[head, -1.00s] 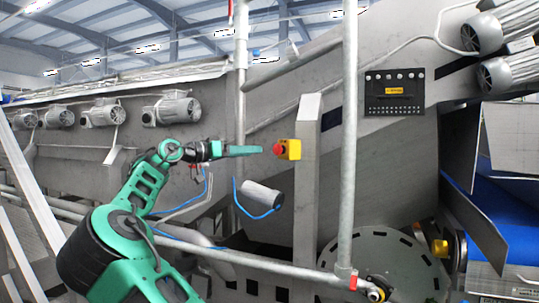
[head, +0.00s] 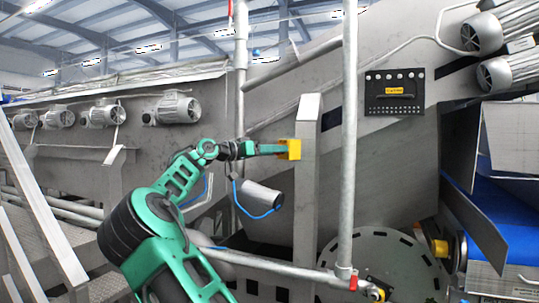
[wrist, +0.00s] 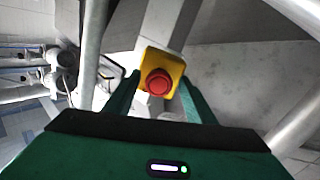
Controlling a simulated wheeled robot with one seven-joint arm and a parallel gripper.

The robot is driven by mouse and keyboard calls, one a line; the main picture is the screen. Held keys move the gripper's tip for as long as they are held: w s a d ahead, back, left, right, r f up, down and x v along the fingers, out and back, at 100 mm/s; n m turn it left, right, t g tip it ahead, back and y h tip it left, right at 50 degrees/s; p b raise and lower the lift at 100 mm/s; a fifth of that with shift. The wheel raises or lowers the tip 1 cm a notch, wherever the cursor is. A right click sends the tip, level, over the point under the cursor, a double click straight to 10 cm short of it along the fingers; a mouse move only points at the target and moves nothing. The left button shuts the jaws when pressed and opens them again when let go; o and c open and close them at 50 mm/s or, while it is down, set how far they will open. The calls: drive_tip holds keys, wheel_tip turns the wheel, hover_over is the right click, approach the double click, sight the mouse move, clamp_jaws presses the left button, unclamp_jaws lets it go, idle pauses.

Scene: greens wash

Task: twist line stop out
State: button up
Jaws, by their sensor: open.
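The line stop is a red mushroom button (wrist: 157,83) on a yellow box (wrist: 172,61), fixed to a grey upright post. In the head view the yellow box (head: 294,150) shows on the post's left side, and my gripper hides the red button there. My gripper (head: 283,149) reaches to the box from the left. In the wrist view my gripper (wrist: 158,88) is open, with one green finger on each side of the red button. I cannot tell whether the fingers touch the button.
The grey post (head: 306,190) carries the box. A vertical pipe (head: 349,130) stands to its right and another pipe (head: 240,90) to its left. A grey cylinder with a blue hose (head: 259,195) hangs below my gripper. A black control panel (head: 394,92) is at upper right.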

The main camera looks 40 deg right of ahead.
drive_tip(key=c, duration=1)
drive_tip(key=shift+m, duration=0.3)
drive_tip(key=shift+w+m, duration=0.15)
drive_tip(key=shift+m, duration=3.35)
